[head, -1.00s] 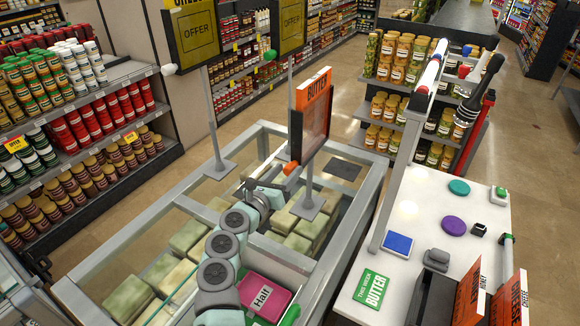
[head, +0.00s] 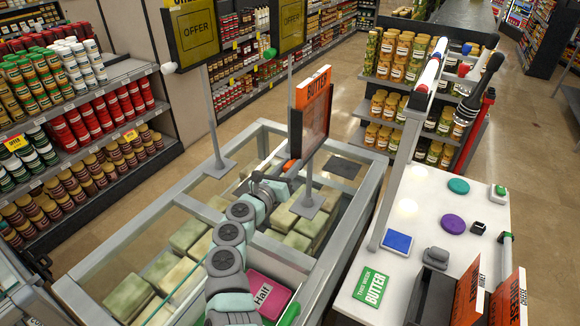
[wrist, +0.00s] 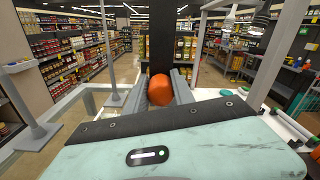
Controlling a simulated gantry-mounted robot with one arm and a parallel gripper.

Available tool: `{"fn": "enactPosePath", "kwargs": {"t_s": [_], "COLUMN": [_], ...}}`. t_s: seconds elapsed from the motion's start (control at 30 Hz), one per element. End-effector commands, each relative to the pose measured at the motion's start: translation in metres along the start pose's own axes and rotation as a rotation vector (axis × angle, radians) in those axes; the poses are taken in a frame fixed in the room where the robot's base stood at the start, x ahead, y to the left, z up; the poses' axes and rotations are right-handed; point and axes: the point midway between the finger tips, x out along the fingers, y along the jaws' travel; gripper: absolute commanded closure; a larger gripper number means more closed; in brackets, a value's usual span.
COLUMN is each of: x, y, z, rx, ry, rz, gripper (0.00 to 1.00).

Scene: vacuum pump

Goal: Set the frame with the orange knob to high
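The dark frame (head: 312,120) carries an orange BUTTER sign on a grey post (head: 308,188) that stands over the freezer. It hangs low on this post, with only a short length of post bare below it. Its orange knob (head: 289,165) is at its lower left corner. My gripper (head: 284,180) is at the knob in the head view, partly covering that area. In the wrist view, the orange knob (wrist: 160,90) lies between the two fingers of my gripper (wrist: 160,83). I cannot tell whether the fingers press on it.
Two other posts bear yellow OFFER frames, one with a white knob (head: 168,69) and one with a green knob (head: 271,54), both higher up. The glass freezer (head: 120,250) holds pale blocks and a pink Half sign (head: 268,294). A white counter (head: 420,215) is at right.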

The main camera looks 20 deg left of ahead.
Motion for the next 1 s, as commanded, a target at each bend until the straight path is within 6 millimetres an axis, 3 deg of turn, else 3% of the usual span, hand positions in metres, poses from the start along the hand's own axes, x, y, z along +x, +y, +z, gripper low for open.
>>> {"fn": "enactPosePath", "kwargs": {"t_s": [0.33, 1.0], "x": [0.0000, 0.0001], "y": [-0.0001, -0.0002], "z": [0.0002, 0.0005], "rx": [0.000, 0.000], "ry": [0.000, -0.001], "rz": [0.000, 0.000], "gripper": [1.00, 1.00]}}
